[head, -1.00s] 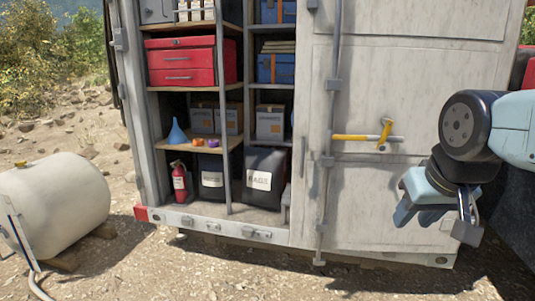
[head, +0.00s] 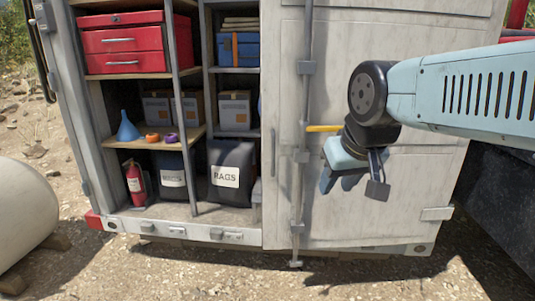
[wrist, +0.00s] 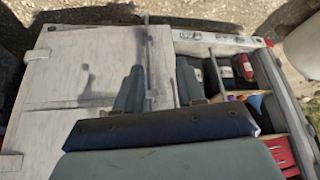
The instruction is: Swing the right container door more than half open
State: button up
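The right container door (head: 415,195) is pale grey and stands shut, flush with the container front. A vertical locking rod (head: 303,110) runs along its left edge. A yellow handle (head: 322,128) reaches right from the rod; the rest of it is hidden behind my wrist. My gripper (head: 342,182) is in front of the door, just right of the rod and below the handle. In the wrist view my gripper's fingers (wrist: 160,88) are apart, with nothing held between them; the rod (wrist: 150,60) shows in the gap behind. I see no contact with the door.
The left half of the container is open, with shelves holding a red toolbox (head: 124,42), boxes and a rags bag (head: 231,172). A white tank (head: 22,210) lies on the ground at left. Gravelly ground in front is clear.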

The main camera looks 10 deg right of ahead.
jog(key=w, duration=0.1)
jog(key=t, duration=0.8)
send_near(274, 154)
jog(key=f+v, duration=0.1)
jog(key=v, duration=0.8)
jog(key=w+f+t, duration=0.4)
jog(key=f, duration=0.2)
jog(key=w, duration=1.4)
jog(key=shift+c, duration=0.3)
grip_shut()
